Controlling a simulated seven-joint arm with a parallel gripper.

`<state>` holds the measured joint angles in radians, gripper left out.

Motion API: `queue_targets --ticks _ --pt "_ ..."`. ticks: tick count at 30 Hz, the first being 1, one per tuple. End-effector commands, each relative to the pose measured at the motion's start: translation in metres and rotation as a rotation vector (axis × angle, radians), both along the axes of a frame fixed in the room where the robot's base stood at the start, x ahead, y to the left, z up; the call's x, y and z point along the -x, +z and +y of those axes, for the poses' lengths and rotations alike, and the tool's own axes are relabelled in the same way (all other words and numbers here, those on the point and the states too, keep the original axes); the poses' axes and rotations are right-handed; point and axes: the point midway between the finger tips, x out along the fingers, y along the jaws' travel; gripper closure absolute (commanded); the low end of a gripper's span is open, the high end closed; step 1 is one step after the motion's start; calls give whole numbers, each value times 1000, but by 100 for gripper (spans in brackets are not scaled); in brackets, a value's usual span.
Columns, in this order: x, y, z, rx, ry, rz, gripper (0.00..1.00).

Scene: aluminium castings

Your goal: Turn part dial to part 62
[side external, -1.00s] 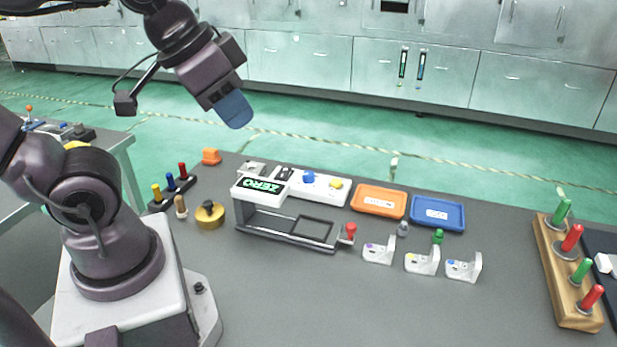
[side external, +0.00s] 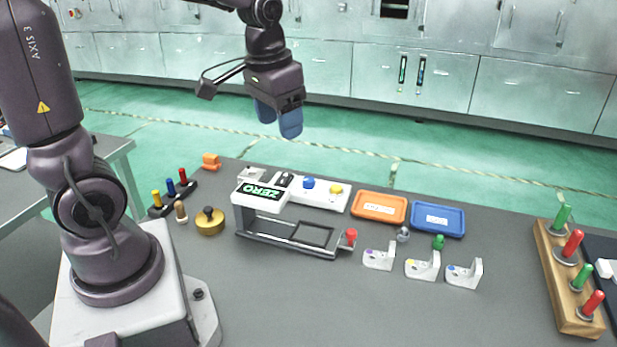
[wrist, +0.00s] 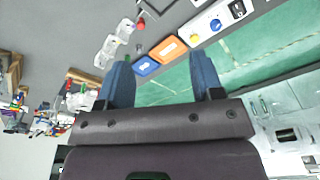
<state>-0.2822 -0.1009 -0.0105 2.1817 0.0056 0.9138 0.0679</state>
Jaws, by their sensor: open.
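A white control panel (side external: 322,196) stands behind the gauge with the ZERO display (side external: 262,191). It carries a blue knob (side external: 308,183), a yellow button (side external: 336,189) and a dark control (side external: 284,180) at its left end. The panel also shows at the top of the wrist view (wrist: 205,29), with its black control (wrist: 237,9) near the edge. I cannot tell for sure which control is the part dial, and no part number is readable. My gripper (side external: 278,120) is open and empty, high above and behind the panel. Its blue fingers are apart in the wrist view (wrist: 162,72).
An orange tray (side external: 379,207) and a blue tray (side external: 437,218) lie right of the panel. Several white brackets (side external: 422,266) stand in front of them. A brass weight (side external: 210,221) and a peg rack (side external: 172,196) are at left. A wooden peg block (side external: 561,280) is at far right.

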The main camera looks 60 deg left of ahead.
Motion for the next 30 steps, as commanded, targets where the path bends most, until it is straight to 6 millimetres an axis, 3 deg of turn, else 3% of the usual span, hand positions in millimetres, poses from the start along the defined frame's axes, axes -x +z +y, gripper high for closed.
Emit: queue_targets --ticks 6,15,18,23,30 --pt "-55 -49 65 31 -2 120 39" --pt "-106 -136 154 74 -118 197 39" --pt "-121 -151 174 67 -192 187 39" --pt "-144 -135 187 16 -329 141 39" --pt "-141 -153 185 20 -377 149 39"
